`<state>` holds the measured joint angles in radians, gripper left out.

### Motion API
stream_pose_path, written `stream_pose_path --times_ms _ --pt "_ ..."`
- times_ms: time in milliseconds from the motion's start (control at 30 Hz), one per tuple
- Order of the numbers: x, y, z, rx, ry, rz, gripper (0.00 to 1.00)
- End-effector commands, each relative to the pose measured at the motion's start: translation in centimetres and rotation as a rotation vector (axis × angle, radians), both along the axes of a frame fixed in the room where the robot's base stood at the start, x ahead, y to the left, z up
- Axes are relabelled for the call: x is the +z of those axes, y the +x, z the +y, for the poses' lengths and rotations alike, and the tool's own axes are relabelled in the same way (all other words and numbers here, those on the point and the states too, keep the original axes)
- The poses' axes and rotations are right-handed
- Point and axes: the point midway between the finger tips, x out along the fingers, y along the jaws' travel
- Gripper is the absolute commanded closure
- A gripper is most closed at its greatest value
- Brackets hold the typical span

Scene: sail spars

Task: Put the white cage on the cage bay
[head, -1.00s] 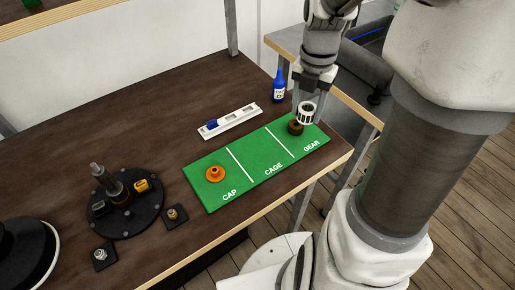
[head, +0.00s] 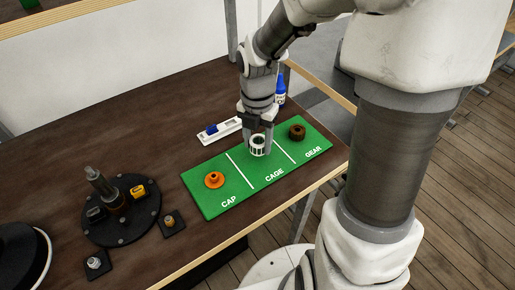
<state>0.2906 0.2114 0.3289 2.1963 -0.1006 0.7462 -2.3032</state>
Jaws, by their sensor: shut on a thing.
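The white cage (head: 257,147) is a small slotted ring, held between the fingers of my gripper (head: 258,136). My gripper is shut on it and points down over the cage bay (head: 269,171), the middle section of the green mat (head: 203,199). The cage is low over the back part of that bay. I cannot tell whether it touches the mat. The orange cap (head: 214,180) sits in the CAP bay on the left, and the brown gear (head: 297,132) sits in the GEAR bay on the right.
A white tray with a blue piece (head: 211,129) lies behind the mat, close to my gripper. A blue bottle (head: 280,92) stands behind my gripper. A black round fixture (head: 125,230) with an upright shaft stands at left. The front of the cage bay is clear.

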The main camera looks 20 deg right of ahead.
Motion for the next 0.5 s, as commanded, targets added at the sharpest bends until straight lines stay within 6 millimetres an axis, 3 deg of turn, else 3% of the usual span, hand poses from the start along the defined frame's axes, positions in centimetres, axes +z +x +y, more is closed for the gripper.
stream_pose_path --times_ms 133,500 --pt "-2.5 -0.1 0.0 0.0 0.001 0.004 1.0" --pt "-2.9 0.0 0.0 0.0 0.0 0.001 1.0"
